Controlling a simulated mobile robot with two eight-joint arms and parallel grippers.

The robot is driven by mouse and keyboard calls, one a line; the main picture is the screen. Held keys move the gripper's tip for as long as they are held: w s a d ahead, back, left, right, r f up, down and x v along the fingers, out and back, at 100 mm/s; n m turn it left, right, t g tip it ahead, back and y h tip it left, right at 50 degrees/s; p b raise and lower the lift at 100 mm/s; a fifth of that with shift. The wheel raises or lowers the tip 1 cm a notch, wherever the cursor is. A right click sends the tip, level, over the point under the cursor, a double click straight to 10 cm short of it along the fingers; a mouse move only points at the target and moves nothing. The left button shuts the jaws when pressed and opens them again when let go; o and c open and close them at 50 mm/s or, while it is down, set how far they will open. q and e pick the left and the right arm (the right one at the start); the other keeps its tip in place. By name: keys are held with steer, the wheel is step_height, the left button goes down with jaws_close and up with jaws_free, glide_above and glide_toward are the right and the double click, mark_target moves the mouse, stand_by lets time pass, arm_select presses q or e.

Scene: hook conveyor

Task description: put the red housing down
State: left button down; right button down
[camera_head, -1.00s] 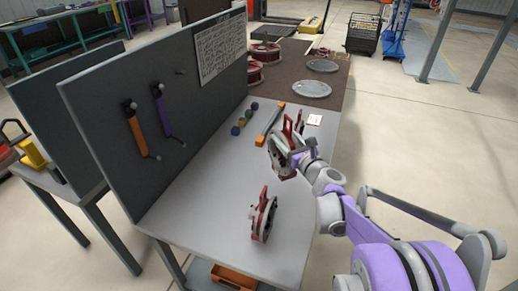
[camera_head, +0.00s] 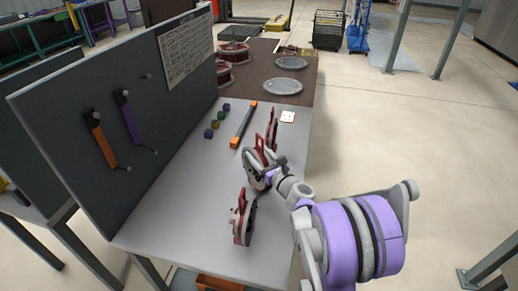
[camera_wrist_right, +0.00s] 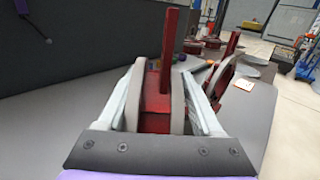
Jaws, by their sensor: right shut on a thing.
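My right gripper (camera_head: 264,168) is shut on a red housing (camera_head: 255,160), a red and grey part with an upright red bar. In the right wrist view the red housing (camera_wrist_right: 155,122) stands between the two pale fingers of the gripper (camera_wrist_right: 166,100). It is over the right half of the grey worktable (camera_head: 185,205); I cannot tell whether its bottom touches the top. A second red housing (camera_head: 243,218) stands on the table nearer the front. A third (camera_head: 273,127) stands behind the held one. My left gripper is not in view.
A dark pegboard (camera_head: 120,110) with an orange and a purple tool borders the table's left. An orange-ended grey bar (camera_head: 243,125), several small coloured blocks (camera_head: 217,122) and a white card (camera_head: 288,117) lie further back. Beyond are round grey plates (camera_head: 282,85). The front left tabletop is clear.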

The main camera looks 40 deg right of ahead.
steer(key=shift+f, duration=0.45)
steer(key=shift+f, duration=0.1)
steer(key=shift+c, duration=0.2)
jaws_free()
steer(key=shift+s+r, duration=0.2)
steer(key=shift+s, duration=0.05)
steer(key=s+a+b, duration=0.1)
steer(key=s, duration=1)
steer(key=shift+s+a, duration=0.2)
steer(key=shift+s, duration=0.05)
